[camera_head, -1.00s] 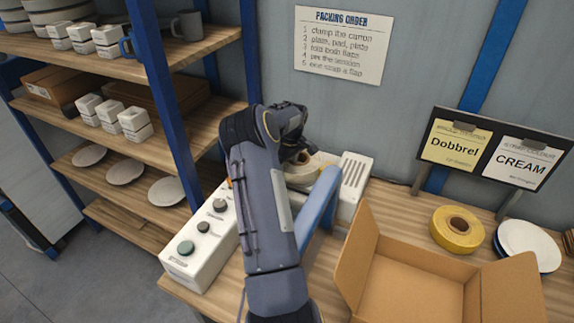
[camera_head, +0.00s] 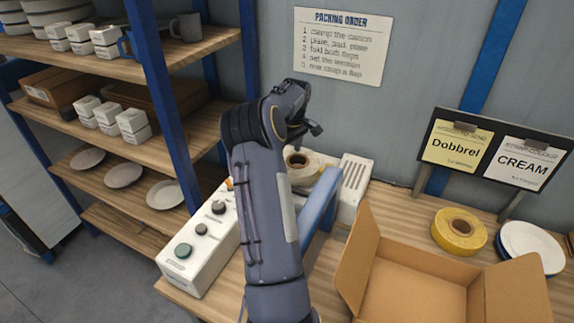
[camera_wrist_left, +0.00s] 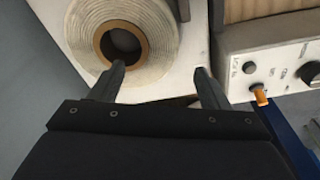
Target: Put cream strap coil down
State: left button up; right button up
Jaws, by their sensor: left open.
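The cream strap coil (camera_head: 301,166) lies flat on the white machine at the back of the bench, partly hidden by my left arm in the head view. In the left wrist view the coil (camera_wrist_left: 83,34) shows at the top left, with its brown core ring around a dark hole. My left gripper (camera_head: 316,129) is above the coil in the head view. In the left wrist view its fingers (camera_wrist_left: 158,76) are apart with nothing between them; the left finger overlaps the coil's near edge in the picture. My right gripper is in neither view.
A control box (camera_head: 200,243) with knobs stands left of my arm. An open carton (camera_head: 412,272) sits at the front right. A yellow strap coil (camera_head: 459,230) and plates (camera_head: 531,246) lie behind it. A sign stand (camera_head: 493,150) reads CREAM. Shelves (camera_head: 110,145) stand left.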

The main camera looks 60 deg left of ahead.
pick_arm(q)
jog(key=shift+d+r, duration=0.15)
jog(key=shift+r, duration=1)
jog(key=shift+d+r, duration=0.1)
jog(key=shift+r, duration=1.05)
jog(key=shift+f, duration=0.1)
